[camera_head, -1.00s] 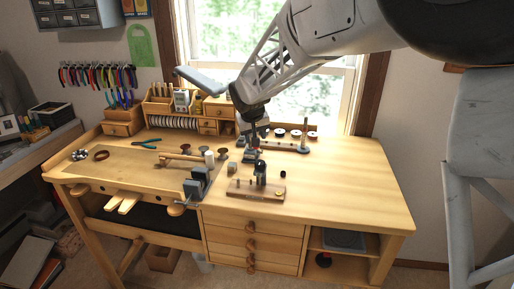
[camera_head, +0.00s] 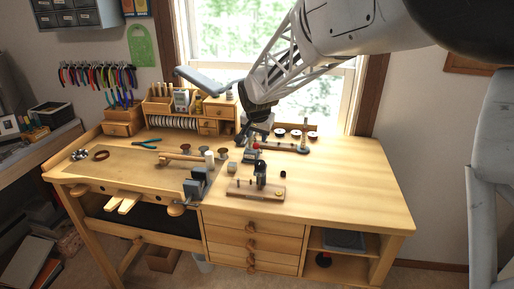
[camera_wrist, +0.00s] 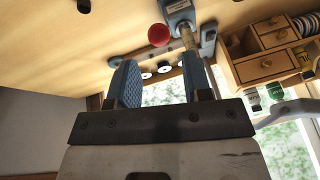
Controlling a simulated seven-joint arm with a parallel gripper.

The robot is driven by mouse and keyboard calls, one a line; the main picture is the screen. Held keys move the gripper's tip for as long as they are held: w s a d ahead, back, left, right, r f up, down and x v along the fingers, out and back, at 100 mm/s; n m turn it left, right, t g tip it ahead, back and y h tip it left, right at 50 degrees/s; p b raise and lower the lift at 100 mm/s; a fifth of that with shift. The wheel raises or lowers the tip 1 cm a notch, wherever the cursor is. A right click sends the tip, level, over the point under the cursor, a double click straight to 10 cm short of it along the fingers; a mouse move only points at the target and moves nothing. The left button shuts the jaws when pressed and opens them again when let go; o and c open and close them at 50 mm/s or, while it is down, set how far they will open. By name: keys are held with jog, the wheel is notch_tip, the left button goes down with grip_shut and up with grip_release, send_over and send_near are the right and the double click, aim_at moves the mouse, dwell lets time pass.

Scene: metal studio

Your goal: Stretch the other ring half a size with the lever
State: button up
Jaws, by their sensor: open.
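My gripper (camera_head: 257,131) is at the back middle of the bench, over a small grey tool. In the wrist view its two blue ridged fingers (camera_wrist: 160,62) are apart, with nothing held between them. A red ball knob (camera_head: 256,146) shows just below the gripper; it is also in the wrist view (camera_wrist: 159,35), beyond the fingertips and apart from them. The grey tool (camera_head: 250,156) has a metal post (camera_wrist: 188,38) near the knob. A wooden board (camera_head: 242,194) in front carries a dark upright piece (camera_head: 261,172) and a small gold-coloured piece (camera_head: 278,193). I cannot make out a ring on the tool.
A vise (camera_head: 195,186) is at the front edge. Small drawers and spools (camera_head: 172,121) line the back. A bent grey arm (camera_head: 205,80) reaches over them. The bench's right side is clear.

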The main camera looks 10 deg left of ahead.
aim_at(257, 147)
jog(key=shift+x, duration=3.9)
jog(key=shift+r, duration=0.1)
grip_shut()
